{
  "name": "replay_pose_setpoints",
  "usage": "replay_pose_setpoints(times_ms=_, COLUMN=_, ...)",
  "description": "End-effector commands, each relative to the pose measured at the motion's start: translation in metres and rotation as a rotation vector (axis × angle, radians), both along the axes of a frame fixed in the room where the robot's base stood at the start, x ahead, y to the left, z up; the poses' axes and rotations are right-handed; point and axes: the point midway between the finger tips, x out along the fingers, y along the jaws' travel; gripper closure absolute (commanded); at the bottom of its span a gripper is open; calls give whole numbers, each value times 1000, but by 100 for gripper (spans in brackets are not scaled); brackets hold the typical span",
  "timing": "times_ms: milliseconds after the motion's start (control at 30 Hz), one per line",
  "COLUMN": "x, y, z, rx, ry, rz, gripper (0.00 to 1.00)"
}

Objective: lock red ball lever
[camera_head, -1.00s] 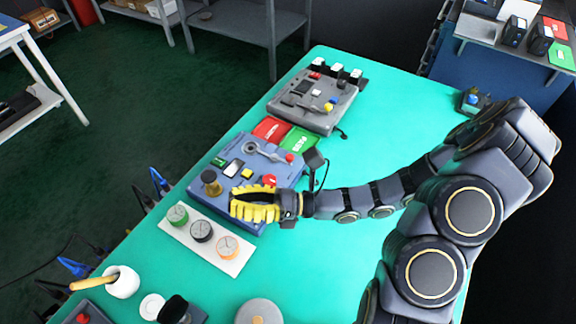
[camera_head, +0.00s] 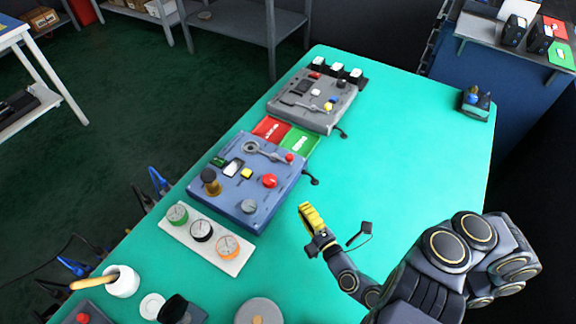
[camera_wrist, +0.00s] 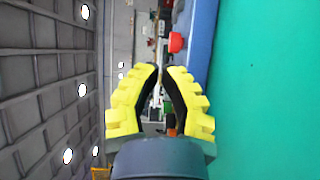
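The blue-grey box (camera_head: 262,207) stands on the table with a lever (camera_head: 268,152) on its top far side. The lever ends in a small red ball (camera_head: 289,157) and points right, lying across the panel. A larger red knob (camera_head: 269,181) sits nearer on the same box. In the wrist view a red rounded part (camera_wrist: 175,42) shows at the box's edge; I cannot tell which it is. My gripper (camera_head: 306,207) is right of the box, apart from it, over the table. Its yellow fingers (camera_wrist: 163,70) have a narrow gap with nothing held.
A grey box (camera_head: 315,100) with another lever stands behind. Red (camera_head: 270,129) and green (camera_head: 300,141) cards lie between the boxes. A white plate (camera_head: 232,264) with several gauges lies in front.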

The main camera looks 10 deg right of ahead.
Motion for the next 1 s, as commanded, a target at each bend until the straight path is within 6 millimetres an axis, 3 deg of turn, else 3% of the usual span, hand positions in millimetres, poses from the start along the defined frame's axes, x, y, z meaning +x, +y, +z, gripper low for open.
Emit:
replay_pose_setpoints(times_ms=467, x=5, y=1, z=0, rx=-1, ry=0, rz=1, gripper=100)
replay_pose_setpoints(times_ms=1000, x=59, y=17, z=0, rx=-6, ry=-3, rz=7, gripper=100)
